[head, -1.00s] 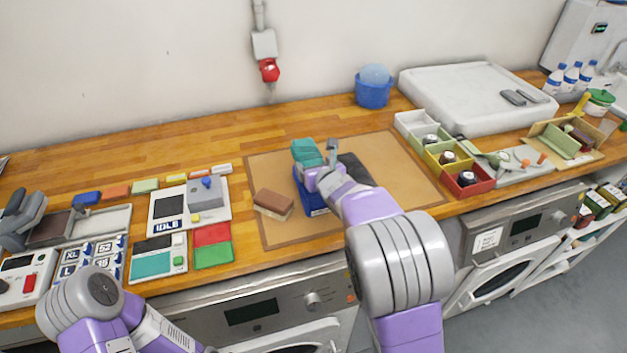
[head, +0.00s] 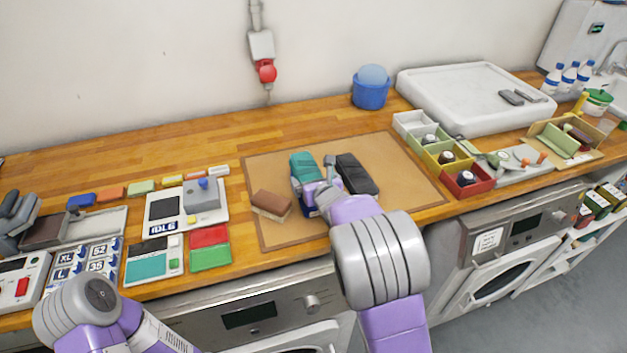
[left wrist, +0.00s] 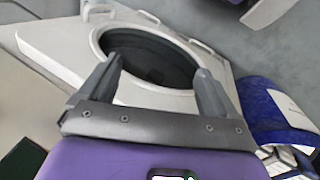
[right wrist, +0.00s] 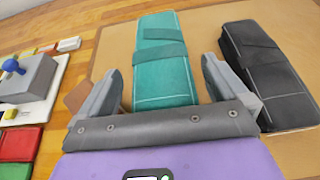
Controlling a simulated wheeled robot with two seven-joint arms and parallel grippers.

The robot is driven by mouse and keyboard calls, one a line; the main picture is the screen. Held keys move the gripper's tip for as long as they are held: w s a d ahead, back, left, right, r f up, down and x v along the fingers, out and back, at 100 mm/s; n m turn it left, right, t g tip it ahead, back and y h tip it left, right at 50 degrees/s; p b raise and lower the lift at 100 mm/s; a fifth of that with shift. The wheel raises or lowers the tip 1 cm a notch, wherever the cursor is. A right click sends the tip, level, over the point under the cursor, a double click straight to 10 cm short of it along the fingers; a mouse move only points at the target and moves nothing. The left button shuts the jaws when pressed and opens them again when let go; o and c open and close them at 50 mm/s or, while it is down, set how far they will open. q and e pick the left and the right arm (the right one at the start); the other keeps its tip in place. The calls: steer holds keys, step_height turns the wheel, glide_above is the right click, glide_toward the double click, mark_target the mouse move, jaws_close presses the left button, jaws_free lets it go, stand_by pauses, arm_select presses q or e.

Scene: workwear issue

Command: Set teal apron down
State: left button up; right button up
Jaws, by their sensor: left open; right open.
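The teal apron (head: 304,166) is a folded bundle lying on the tan mat (head: 400,180), left of a black folded bundle (head: 356,174). In the right wrist view the teal apron (right wrist: 163,65) lies beyond and between my open fingers, and the black bundle (right wrist: 268,70) is to the right. My right gripper (head: 322,178) is open and just in front of the teal apron, with nothing held. It also shows in the right wrist view (right wrist: 168,85). My left gripper (left wrist: 158,85) is open and empty, in front of the counter above a round machine door.
A brown brush-like block (head: 271,204) lies left of the teal apron. A blue item under my right gripper is mostly hidden. Coloured bins (head: 467,184) stand right of the mat. The mat's right part is clear.

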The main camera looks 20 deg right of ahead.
steer(key=shift+s+r, duration=0.1)
steer(key=p+v, duration=0.3)
steer(key=v, duration=0.9)
steer(key=shift+p, duration=0.4)
